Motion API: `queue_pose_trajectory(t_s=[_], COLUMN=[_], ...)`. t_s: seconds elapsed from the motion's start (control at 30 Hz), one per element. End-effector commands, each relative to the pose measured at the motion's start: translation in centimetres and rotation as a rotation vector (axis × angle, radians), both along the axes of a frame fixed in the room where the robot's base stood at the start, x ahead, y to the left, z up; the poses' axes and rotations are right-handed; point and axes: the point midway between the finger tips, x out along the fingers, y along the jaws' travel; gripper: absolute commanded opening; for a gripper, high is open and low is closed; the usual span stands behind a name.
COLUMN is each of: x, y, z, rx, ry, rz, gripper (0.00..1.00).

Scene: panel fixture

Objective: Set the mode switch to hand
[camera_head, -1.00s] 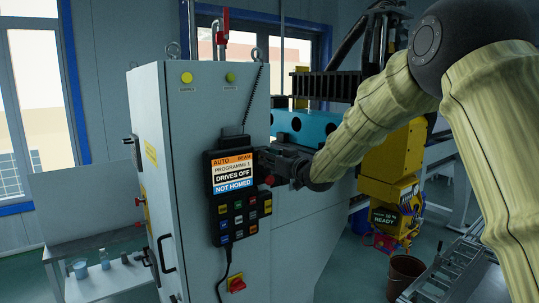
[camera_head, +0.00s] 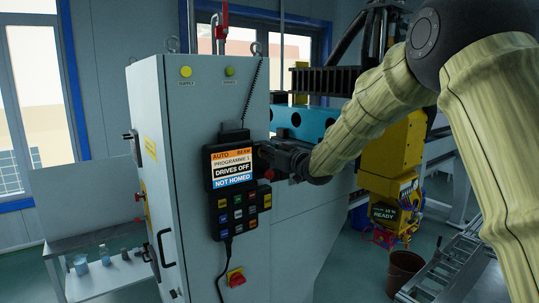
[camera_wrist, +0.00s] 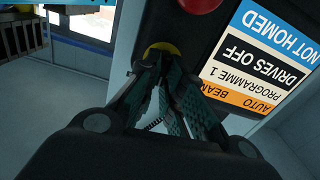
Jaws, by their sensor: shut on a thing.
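The pendant (camera_head: 211,202) hangs on the front of the grey cabinet. Its screen (camera_head: 232,168) reads AUTO, BEAM, PROGRAMME 1, DRIVES OFF and NOT HOMED; it shows upside down in the wrist view (camera_wrist: 262,62). My gripper (camera_head: 266,153) is at the pendant's upper right side. In the wrist view, my gripper's fingers (camera_wrist: 166,62) are closed on a round knob with a yellow rim (camera_wrist: 160,47), likely the mode switch. The fingers hide most of the knob, so its pointer and marks cannot be read. A red button (camera_wrist: 200,5) sits beside it.
A yellow machine (camera_head: 392,155) stands behind my arm. A bucket (camera_head: 404,270) and a metal rack (camera_head: 450,268) are on the floor at right.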

Motion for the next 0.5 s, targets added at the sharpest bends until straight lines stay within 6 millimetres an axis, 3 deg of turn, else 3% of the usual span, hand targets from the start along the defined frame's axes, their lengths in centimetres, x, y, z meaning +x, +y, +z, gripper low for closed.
queue_pose_trajectory(t_s=[0.5], x=[-0.17], y=[0.28], z=[-0.7], rx=[-0.321], ry=[-0.236], rz=[-0.001], gripper=[0.0])
